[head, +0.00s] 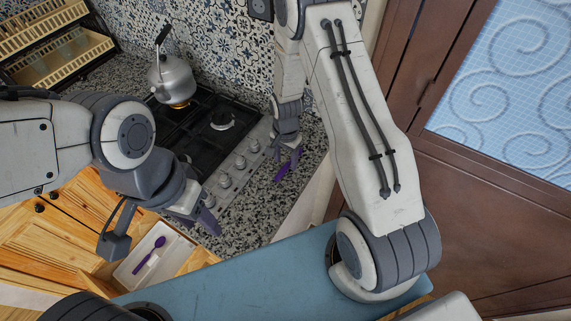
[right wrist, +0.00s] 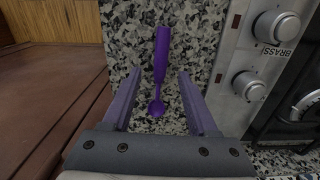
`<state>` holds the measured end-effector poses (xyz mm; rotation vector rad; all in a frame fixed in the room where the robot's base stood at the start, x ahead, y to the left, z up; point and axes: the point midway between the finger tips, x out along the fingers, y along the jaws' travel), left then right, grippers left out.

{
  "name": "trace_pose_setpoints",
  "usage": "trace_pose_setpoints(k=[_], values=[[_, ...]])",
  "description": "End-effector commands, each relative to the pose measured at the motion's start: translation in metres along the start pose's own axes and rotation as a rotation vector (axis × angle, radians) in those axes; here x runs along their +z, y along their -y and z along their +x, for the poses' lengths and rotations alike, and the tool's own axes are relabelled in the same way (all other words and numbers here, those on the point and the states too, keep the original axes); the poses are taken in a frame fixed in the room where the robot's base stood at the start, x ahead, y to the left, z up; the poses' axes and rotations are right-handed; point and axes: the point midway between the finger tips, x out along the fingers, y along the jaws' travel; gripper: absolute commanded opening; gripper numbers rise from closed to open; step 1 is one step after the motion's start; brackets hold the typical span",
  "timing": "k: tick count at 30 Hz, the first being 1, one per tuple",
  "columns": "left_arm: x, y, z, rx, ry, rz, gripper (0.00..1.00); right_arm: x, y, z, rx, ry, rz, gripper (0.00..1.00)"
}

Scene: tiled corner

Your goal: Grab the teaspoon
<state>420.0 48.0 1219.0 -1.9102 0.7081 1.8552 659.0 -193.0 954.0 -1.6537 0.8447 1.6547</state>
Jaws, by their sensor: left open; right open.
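A purple spoon (right wrist: 160,62) lies on the speckled counter in the right wrist view, its small bowl toward me. My right gripper (right wrist: 158,80) is open, with its fingers on either side of this spoon, not closed on it. In the head view the spoon (head: 283,172) shows partly beside my right gripper (head: 289,158). A second purple spoon (head: 149,256) lies in a white tray (head: 172,268) in an open drawer. My left gripper (head: 160,232) is open, its fingers spread above that drawer. I cannot tell from looks which spoon is the teaspoon.
A gas stove (head: 210,130) with several knobs is left of the right gripper, with a kettle (head: 172,80) on it. A dish rack (head: 60,50) stands at the back left. Wooden cabinets (head: 75,225) are below the counter. A brown door (head: 480,215) is at right.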

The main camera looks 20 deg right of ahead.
Motion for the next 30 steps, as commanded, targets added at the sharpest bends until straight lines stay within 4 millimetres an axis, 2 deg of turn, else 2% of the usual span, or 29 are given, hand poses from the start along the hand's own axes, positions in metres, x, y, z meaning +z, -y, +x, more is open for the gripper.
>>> trace_pose_setpoints(k=[1, 6, 14, 18, 19, 30], values=[[0.000, 0.000, -0.006, 0.000, 0.000, 0.001, 0.50, 0.000, -0.001, 0.005, 0.003, 0.002, 0.000, 0.59], [-0.001, -0.001, -0.009, 0.000, 0.000, 0.001, 0.50, 0.000, 0.000, 0.019, 0.000, 0.000, 0.000, 0.59], [-0.001, -0.001, -0.008, 0.000, 0.000, 0.002, 0.50, 0.000, 0.000, 0.021, -0.001, -0.001, 0.000, 0.59], [-0.001, -0.001, -0.008, 0.000, 0.000, 0.001, 0.50, 0.000, 0.000, 0.021, -0.001, -0.001, -0.001, 0.06], [-0.001, -0.001, -0.008, 0.000, 0.000, 0.001, 0.50, 0.000, 0.000, 0.021, -0.001, -0.001, -0.001, 0.00], [-0.001, -0.001, -0.007, 0.000, 0.000, 0.001, 0.50, 0.000, 0.000, 0.020, -0.001, -0.001, -0.001, 0.00]])
